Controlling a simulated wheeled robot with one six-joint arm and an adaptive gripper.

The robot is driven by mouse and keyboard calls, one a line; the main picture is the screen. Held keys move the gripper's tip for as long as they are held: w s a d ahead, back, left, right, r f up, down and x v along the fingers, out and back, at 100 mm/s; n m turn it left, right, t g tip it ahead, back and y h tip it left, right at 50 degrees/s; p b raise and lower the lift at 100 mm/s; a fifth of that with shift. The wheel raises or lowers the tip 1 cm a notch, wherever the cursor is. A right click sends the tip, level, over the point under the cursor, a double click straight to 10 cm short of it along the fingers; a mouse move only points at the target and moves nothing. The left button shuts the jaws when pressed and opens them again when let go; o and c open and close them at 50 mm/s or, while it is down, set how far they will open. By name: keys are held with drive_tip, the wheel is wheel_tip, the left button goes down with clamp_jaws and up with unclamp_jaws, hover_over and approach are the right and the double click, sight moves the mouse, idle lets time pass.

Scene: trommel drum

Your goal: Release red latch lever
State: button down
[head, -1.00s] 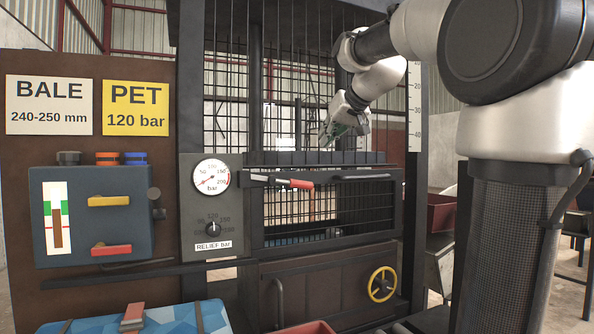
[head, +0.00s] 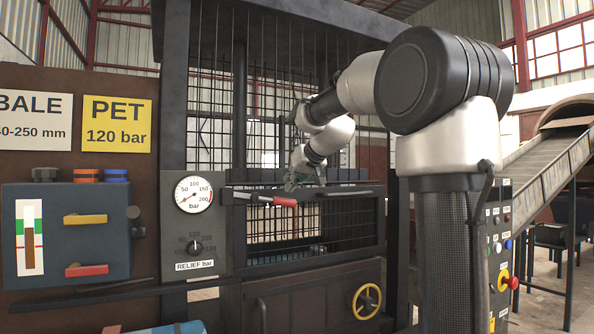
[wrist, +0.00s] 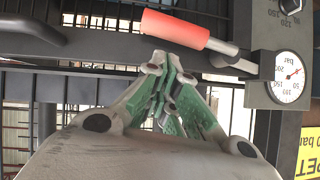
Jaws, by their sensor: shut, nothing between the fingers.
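The red latch lever (head: 284,201) is a metal bar with a red grip, lying nearly level across the top of the mesh door (head: 310,235). In the wrist view the red grip (wrist: 175,30) crosses above my fingertips, its metal shaft running right toward the gauge. My gripper (head: 291,185), with green finger pads, is just above the grip's right end in the head view. In the wrist view my gripper (wrist: 165,72) has its fingers drawn together with nothing between them. I cannot tell whether the fingertips touch the grip.
A pressure gauge (head: 193,195) and relief knob (head: 195,247) sit left of the door. A dark bar handle (head: 345,192) runs along the door top, right of the lever. A yellow handwheel (head: 367,301) is below. A blue-grey box with yellow (head: 85,219) and red (head: 87,270) handles is at left.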

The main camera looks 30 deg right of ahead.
drive_tip(key=shift+w+a+f, duration=0.15)
drive_tip(key=shift+w+f, duration=0.05)
drive_tip(key=shift+f, duration=0.65)
